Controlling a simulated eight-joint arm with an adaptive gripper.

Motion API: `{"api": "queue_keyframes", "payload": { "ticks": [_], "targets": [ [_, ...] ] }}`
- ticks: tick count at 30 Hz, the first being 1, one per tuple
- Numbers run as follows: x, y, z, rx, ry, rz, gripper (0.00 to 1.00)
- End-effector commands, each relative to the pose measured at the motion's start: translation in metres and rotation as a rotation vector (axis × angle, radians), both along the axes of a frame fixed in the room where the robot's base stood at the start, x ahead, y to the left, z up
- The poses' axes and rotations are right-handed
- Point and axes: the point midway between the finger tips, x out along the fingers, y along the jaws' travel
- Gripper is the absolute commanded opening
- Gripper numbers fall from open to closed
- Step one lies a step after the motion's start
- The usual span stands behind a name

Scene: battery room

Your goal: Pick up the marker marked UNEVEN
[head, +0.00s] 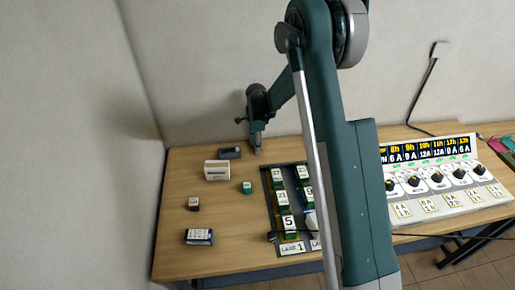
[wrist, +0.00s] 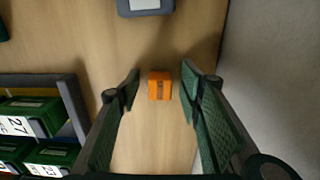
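A small orange block (wrist: 160,86) sits on the wooden table in the wrist view, with a dark mark on it too small to read. I cannot tell whether it is the marker marked UNEVEN. My gripper (wrist: 160,75) is open, with its green-padded fingers on either side of the block and a gap on both sides. In the head view my gripper (head: 257,151) points down at the back of the table, and the orange block cannot be made out there. No label reading UNEVEN is legible in either view.
A tray (wrist: 70,92) of numbered green batteries stands left of my gripper. A grey box (wrist: 146,8) lies beyond the block; a wall is at right. In the head view, a white box (head: 217,170), small loose blocks and a dial panel (head: 450,188) stand on the table.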

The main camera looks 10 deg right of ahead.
Motion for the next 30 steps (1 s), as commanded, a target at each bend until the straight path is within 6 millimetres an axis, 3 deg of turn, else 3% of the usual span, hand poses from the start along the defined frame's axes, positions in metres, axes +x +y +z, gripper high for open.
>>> {"api": "queue_keyframes", "payload": {
  "ticks": [11, 17, 30],
  "targets": [
    [-0.0001, 0.0, 0.0002, 0.0, 0.0, 0.0, 0.37],
    [-0.0001, 0.0, 0.0002, 0.0, 0.0, 0.0, 0.12],
    [-0.0001, 0.0, 0.0028, 0.0, 0.0, 0.0, 0.11]
  ]
}}
